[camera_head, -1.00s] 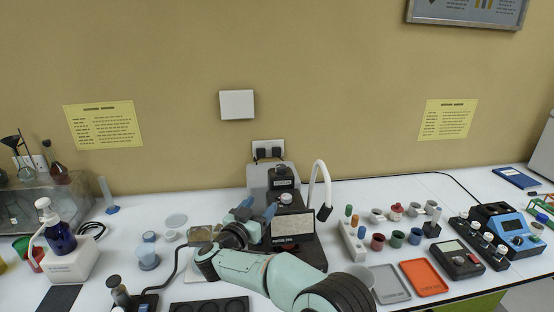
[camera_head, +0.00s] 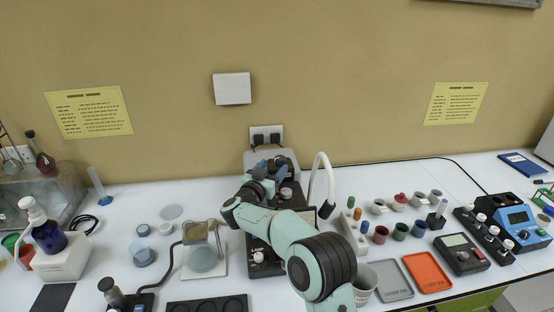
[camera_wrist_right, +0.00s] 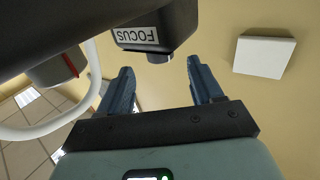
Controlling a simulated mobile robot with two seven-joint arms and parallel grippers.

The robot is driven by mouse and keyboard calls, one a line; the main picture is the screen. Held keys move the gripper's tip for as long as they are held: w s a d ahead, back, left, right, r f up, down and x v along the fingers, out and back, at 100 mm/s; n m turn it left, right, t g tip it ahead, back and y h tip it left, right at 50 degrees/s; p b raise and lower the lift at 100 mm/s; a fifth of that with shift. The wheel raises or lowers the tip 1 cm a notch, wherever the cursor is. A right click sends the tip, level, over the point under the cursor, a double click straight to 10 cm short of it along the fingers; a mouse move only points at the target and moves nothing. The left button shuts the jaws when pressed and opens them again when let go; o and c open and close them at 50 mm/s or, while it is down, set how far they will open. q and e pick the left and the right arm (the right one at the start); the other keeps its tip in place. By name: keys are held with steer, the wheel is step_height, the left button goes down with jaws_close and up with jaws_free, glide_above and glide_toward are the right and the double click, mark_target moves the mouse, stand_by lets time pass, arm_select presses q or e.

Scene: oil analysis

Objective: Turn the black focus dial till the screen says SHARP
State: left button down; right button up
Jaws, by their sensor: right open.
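The black instrument (camera_head: 262,256) stands at the back middle of the bench, largely covered by my right arm. My right gripper (camera_head: 268,167) is at its upper part, with blue fingers apart. In the right wrist view, a black block with a white FOCUS label (camera_wrist_right: 137,37) is above the fingers. A short dark dial (camera_wrist_right: 160,56) sticks out below it, between the open fingertips (camera_wrist_right: 160,66); I see no clear contact. The instrument's screen is hidden behind my arm, so its text cannot be read. My left gripper is not in view.
A white gooseneck lamp (camera_head: 321,180) rises just right of the instrument. A grey knob with a red line (camera_wrist_right: 55,66) shows left of the fingers. Coloured cups, a grey tray (camera_head: 391,281) and an orange tray (camera_head: 427,272) are on the right; a pump bottle (camera_head: 47,235) is left.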

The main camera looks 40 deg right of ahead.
mark_target(278, 161)
steer(key=x, duration=0.3)
steer(key=shift+w+d+r+p, duration=0.1)
steer(key=shift+w+d+p, duration=0.1)
steer(key=shift+p, duration=0.2)
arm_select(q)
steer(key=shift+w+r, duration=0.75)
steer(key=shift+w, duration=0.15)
arm_select(e)
steer(key=shift+w+d, duration=0.1)
steer(key=shift+d, duration=0.2)
